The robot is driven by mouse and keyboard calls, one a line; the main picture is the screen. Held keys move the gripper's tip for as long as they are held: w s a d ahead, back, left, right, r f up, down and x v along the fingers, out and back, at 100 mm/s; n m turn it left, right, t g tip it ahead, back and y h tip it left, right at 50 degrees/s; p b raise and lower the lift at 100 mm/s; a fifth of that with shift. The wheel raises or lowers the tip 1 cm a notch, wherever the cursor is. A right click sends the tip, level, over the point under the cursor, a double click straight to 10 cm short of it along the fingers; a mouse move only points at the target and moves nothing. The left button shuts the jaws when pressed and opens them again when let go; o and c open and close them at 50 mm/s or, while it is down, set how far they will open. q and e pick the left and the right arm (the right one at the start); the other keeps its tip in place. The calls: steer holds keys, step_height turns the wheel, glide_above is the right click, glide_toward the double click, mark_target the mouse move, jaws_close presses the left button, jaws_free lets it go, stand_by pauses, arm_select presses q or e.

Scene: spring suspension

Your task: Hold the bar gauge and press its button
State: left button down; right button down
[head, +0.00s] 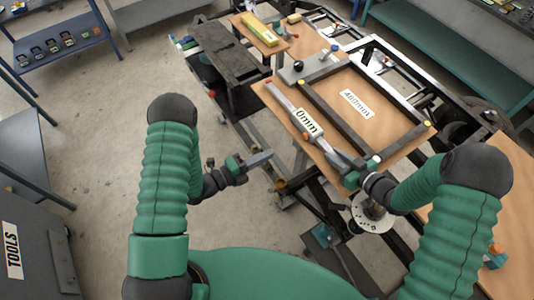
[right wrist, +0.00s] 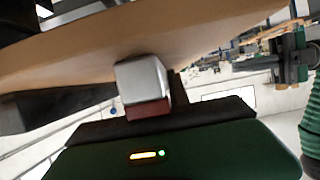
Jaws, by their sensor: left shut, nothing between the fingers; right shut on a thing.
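The bar gauge (head: 294,105) is a long grey bar with a white display reading "0mm". It lies slantwise along the left edge of a brown board in the head view. My right gripper (head: 341,159) is shut on its near end. In the right wrist view, a silver block with a dark red underside (right wrist: 143,82), seemingly the gauge's end, sits at the jaws. My left gripper (head: 262,158) is shut and empty, left of the gauge and apart from it. The gauge's button is too small to make out surely.
The brown board (head: 375,122) carries a dark rectangular frame (head: 326,128) and a label reading "460mm". A grey cabinet marked TOOLS (head: 30,245) is at left.

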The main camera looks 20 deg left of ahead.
stand_by(0.3)
steer(key=c, duration=1.2)
jaws_free()
steer(key=shift+o, duration=0.2)
steer(key=shift+d, duration=0.1)
